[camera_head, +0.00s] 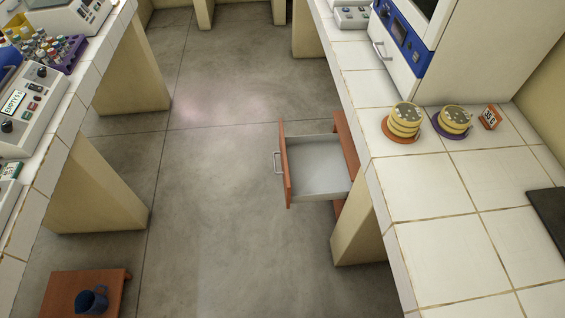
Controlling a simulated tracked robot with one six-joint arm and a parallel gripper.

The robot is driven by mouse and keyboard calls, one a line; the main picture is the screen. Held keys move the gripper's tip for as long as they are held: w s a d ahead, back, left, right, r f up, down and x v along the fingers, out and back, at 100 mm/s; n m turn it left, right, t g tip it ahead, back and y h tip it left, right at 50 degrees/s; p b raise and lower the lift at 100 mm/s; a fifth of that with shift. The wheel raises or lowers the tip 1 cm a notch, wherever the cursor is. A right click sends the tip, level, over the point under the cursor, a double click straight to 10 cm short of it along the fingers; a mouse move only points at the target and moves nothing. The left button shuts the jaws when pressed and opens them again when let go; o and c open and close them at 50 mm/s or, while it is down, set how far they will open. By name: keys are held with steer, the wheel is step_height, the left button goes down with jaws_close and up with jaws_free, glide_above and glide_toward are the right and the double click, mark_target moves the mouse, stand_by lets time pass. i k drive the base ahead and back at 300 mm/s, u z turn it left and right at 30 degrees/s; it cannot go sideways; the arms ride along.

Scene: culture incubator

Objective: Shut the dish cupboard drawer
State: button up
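The dish cupboard drawer (318,181) is pulled out into the aisle from under the right tiled bench. Its front panel (285,170) is orange-brown with a pale bar handle (277,163) on the side facing the aisle. The inside is light grey and looks empty. Part of the orange-brown cupboard (346,140) shows beside the bench; the bench top hides the rest. My gripper is not in view.
The left bench (62,130) carries instruments. A low brown stool (60,290) bears a blue jug (91,299). The floor (215,200) between is clear.

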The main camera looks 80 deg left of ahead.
mark_target(314, 168)
steer(key=u, duration=0.35)
steer(key=k, duration=0.45)
steer(key=u, duration=1)
steer(key=k, duration=0.9)
steer(key=u, duration=1.05)
steer(key=i, duration=1.15)
steer(key=u, duration=0.15)
